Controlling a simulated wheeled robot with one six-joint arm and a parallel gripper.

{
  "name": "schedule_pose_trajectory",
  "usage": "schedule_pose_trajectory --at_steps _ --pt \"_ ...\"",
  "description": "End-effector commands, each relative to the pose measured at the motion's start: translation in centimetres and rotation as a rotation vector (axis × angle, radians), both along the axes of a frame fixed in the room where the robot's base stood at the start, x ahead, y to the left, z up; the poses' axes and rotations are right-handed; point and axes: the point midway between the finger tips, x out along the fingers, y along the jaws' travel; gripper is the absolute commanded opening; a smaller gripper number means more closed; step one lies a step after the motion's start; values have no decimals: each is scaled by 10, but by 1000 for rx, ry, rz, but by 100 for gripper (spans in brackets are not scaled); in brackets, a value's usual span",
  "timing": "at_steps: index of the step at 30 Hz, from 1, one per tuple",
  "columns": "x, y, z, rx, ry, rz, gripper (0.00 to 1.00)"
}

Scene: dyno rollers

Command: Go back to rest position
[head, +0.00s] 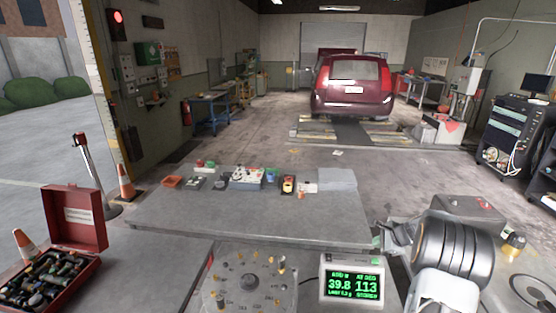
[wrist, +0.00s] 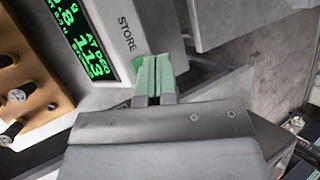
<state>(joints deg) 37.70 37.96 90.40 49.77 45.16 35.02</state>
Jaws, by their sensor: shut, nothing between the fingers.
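My gripper (wrist: 153,75) is shut, with its two green-tipped fingers side by side and nothing between them. In the wrist view the fingertips are close to the STORE label on the display unit's casing (wrist: 150,30); I cannot tell whether they touch it. In the head view my gripper's green tips (head: 377,240) show just right of and above the display unit (head: 353,279). Its green screen reads 39.8 and 113. My arm reaches in from the lower right.
A grey bench (head: 250,215) carries several small items along its far edge. A red toolbox (head: 75,218) stands at left. A dark red van (head: 352,85) is on rollers behind. Floor beyond the bench is mostly clear.

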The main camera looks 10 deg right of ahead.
Motion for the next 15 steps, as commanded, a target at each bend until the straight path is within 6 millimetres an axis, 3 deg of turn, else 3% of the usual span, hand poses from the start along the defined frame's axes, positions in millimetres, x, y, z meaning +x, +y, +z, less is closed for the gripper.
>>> schedule_pose_trajectory --at_steps 5,15 --pt "-37 17 -26 -90 78 223 0" --pt "-125 118 36 -420 135 901 0"
